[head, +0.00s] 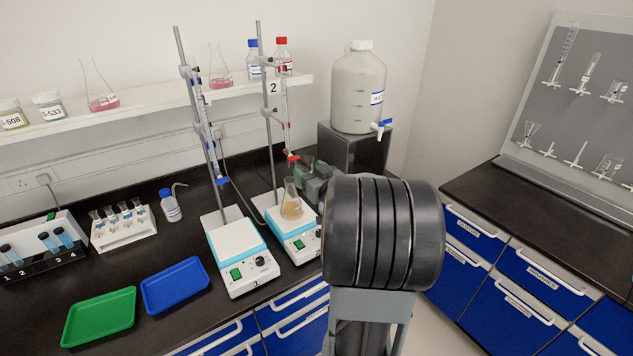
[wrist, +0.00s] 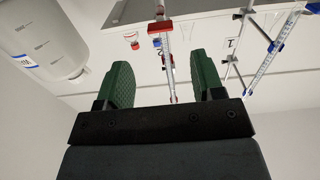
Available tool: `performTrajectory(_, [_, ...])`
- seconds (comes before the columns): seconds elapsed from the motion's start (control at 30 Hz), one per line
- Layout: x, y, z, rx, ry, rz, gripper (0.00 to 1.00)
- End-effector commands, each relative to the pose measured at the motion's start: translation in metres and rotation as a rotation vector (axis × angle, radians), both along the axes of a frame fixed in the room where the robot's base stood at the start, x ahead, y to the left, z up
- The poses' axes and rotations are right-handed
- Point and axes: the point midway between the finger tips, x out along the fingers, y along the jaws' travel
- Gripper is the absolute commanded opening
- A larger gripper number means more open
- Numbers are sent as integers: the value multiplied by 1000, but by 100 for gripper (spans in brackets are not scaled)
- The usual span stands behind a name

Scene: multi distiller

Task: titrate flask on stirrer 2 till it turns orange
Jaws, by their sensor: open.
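The flask (head: 291,206) stands upright on stirrer 2 (head: 292,232) and holds a tan-orange liquid. The burette with red fittings (head: 285,110) hangs above it on the stand labelled 2, with its red stopcock (head: 292,157) just over the flask's mouth. My gripper (head: 306,176) is beside the stopcock and flask neck, partly hidden by my arm. In the wrist view my gripper (wrist: 163,78) has its green fingers apart, with nothing held. The burette's slim tube (wrist: 168,65) lines up between them there; I cannot tell its depth or any contact.
Stirrer 1 (head: 241,254) and its blue-fitted burette (head: 203,120) stand to the left. A large white carboy (head: 357,92) sits on a dark block behind my gripper. Blue (head: 175,285) and green (head: 99,316) trays lie front left, with bare bench around them.

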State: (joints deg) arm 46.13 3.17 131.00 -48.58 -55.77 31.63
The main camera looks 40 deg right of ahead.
Motion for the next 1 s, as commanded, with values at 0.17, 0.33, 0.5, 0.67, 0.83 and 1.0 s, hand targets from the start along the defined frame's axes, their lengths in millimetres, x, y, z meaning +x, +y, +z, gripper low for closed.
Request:
performTrajectory(0.17, [-23, 2, 0, 0, -1, -2, 62])
performTrajectory(0.33, [-32, 5, 0, 0, -1, 0, 62])
performTrajectory(0.5, [-33, 5, 0, 1, 0, 1, 62])
performTrajectory(0.67, [-33, 5, 0, 1, 0, 1, 62])
performTrajectory(0.83, [-33, 5, 0, 0, 0, 1, 62])
performTrajectory(1.0, [-33, 4, -1, -12, 6, -2, 62])
